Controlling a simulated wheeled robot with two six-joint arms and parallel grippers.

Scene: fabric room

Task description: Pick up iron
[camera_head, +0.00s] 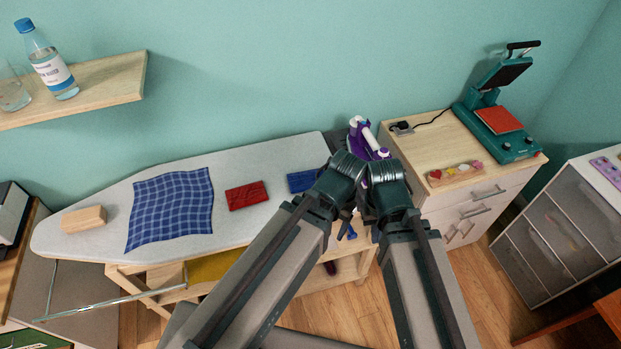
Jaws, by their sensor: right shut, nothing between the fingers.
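The iron (365,136), purple with a white handle, stands at the right end of the ironing board (107,194), close to the wall. My two arms meet in front of it and hide its lower part. My right gripper (369,208) is shut and empty, below the iron in the picture and mostly covered by my wrist. My left gripper is largely hidden behind its own wrist, so its fingers cannot be made out. I cannot tell whether either arm touches the iron.
On the board lie a blue checked cloth (171,207), a red folded cloth (247,195), a blue folded cloth (301,181) and a wooden block (84,219). A drawer cabinet (432,149) with a teal heat press (497,125) stands right. A wall shelf (105,82) holds a bottle.

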